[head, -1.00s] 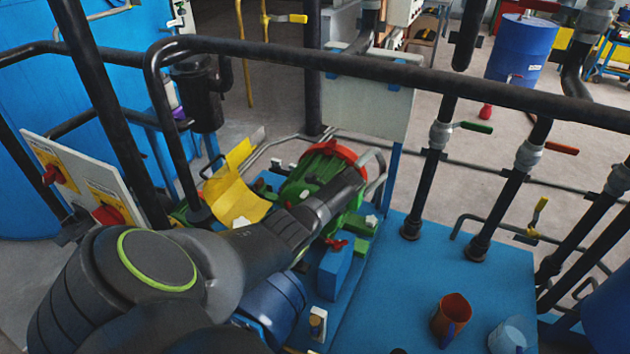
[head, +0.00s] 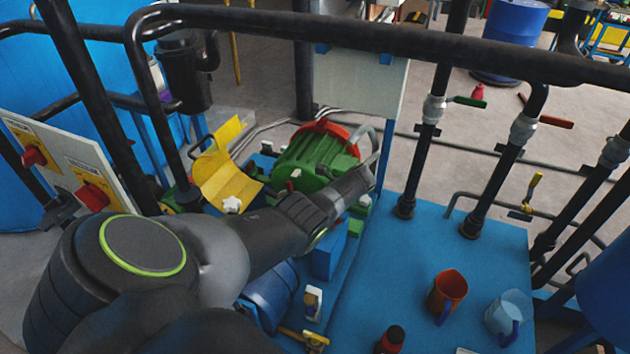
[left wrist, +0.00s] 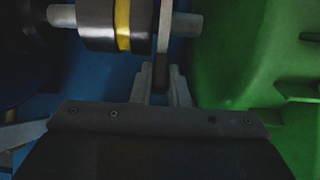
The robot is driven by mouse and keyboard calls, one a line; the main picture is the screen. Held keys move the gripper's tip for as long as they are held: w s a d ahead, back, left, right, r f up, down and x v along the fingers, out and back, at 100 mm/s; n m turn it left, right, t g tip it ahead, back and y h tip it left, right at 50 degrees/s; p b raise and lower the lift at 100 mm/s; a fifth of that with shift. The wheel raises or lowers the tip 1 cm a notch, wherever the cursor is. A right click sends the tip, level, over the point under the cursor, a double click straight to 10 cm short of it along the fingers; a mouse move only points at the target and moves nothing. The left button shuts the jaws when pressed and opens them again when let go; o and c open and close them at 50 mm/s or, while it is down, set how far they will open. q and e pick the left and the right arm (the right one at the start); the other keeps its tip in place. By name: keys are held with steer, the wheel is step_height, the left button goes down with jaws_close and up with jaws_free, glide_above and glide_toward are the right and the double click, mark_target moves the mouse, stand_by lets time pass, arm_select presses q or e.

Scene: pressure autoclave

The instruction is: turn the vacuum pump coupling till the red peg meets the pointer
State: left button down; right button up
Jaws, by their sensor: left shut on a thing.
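The pump coupling (left wrist: 100,25) shows at the top of the left wrist view as a black cylinder with a yellow band on a grey shaft. A thin grey bar (left wrist: 165,28) stands upright beside it across the shaft. My left gripper (left wrist: 160,88) is just below the shaft, its fingers closed on the dark lower end of this bar. In the head view my left arm reaches over the pump set and hides the coupling and the gripper. The green motor (head: 312,160) with a red end lies beyond the arm. I cannot make out the red peg or the pointer. My right gripper is out of view.
A yellow bent guard (head: 225,178) lies left of the motor. Black rails (head: 400,53) cross above. An orange mug (head: 447,290), a clear jug (head: 507,315) and a red-capped bottle (head: 391,340) stand on the blue deck (head: 410,250). A switch panel (head: 60,165) is at left.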

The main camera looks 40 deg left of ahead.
arm_select(q)
steer(key=shift+s+d+f, duration=0.1)
steer(key=shift+d+f, duration=0.2)
steer(key=c, duration=1.5)
jaws_free()
steer(key=shift+o, duration=0.5)
steer(key=shift+a+r, duration=0.1)
steer(key=shift+r, duration=0.15)
steer(key=shift+w+r, duration=0.25)
steer(key=p+v, duration=0.1)
steer(key=v, duration=1.5)
steer(key=shift+d+r+p, duration=0.2)
steer(key=shift+d+p, duration=0.1)
steer(key=shift+d, duration=0.05)
